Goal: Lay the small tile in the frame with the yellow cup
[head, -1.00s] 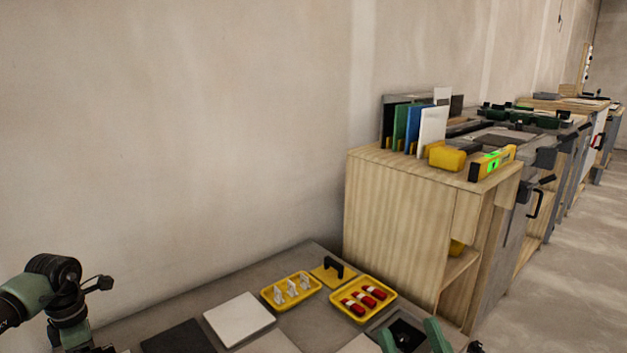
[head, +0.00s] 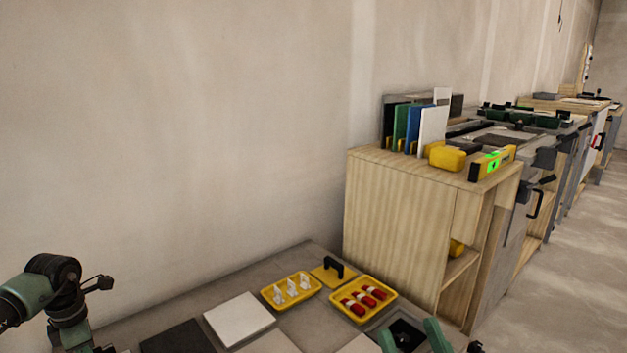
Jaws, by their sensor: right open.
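A white square tile (head: 239,319) lies flat on the grey bench, with a dark tile (head: 178,340) to its left. A pale tile (head: 357,344) is cut by the bottom edge. I cannot tell which is the small one. A yellow plate with a black handle (head: 328,274) stands behind; it may be the yellow cup. A dark recess with a grey rim (head: 384,326), perhaps the frame, is at the bottom right.
A yellow tray of white clips (head: 291,291) and one of red pieces (head: 364,300) flank the handled plate. A wooden cabinet (head: 402,222) with a spirit level (head: 493,163) bounds the right; the wall is behind.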

